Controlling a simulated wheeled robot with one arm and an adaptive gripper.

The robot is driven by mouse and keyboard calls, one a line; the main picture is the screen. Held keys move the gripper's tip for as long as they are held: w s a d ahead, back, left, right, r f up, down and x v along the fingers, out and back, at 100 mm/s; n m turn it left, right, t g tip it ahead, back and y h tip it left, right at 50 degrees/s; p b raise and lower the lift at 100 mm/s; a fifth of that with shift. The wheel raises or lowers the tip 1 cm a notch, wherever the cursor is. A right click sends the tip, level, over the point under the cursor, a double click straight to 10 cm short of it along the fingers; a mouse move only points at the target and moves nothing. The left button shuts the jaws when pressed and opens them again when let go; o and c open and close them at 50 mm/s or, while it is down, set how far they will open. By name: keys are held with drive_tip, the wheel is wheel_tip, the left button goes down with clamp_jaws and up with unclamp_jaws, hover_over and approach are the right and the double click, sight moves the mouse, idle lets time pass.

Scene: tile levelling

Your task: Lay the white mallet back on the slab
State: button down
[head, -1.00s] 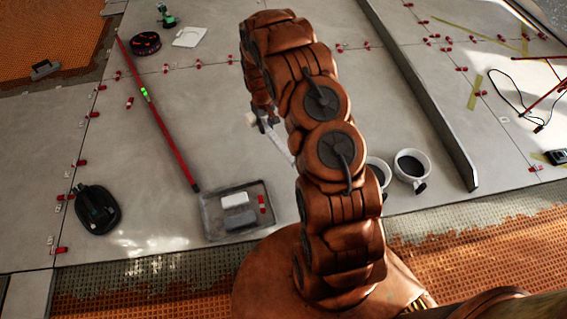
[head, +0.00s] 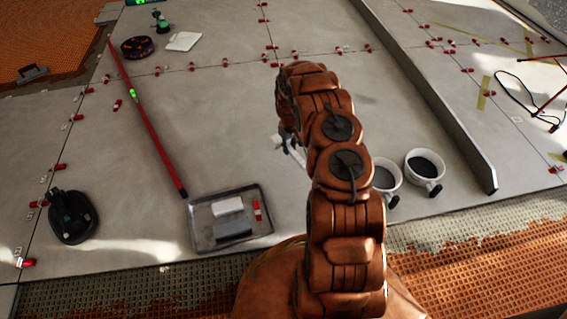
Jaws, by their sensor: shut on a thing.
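My gripper (head: 286,137) is partly hidden behind my own arm, above the slab in the middle of the view. It is shut on the white mallet (head: 272,141). A pale end of the mallet shows at the gripper's left, and a pale strip that looks like its handle runs down and right behind my arm. The rest of the mallet is hidden. The grey slab (head: 220,115) is made of large tiles and lies below. I cannot tell how high the mallet is above it.
A grey tray (head: 203,243) with a white block and a red-and-white piece is at lower left. Two cups (head: 424,166) stand right of my arm. A red level bar (head: 148,121) lies at left, a black suction cup (head: 71,217) beyond it. Bare slab lies between bar and arm.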

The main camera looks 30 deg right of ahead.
wheel_tip(320, 180, down, 10)
drive_tip(key=b, duration=0.3)
drive_tip(key=shift+r+b, duration=0.15)
drive_tip(key=shift+b, duration=0.15)
drive_tip(key=c, duration=1)
unclamp_jaws()
drive_tip(key=shift+o, duration=0.2)
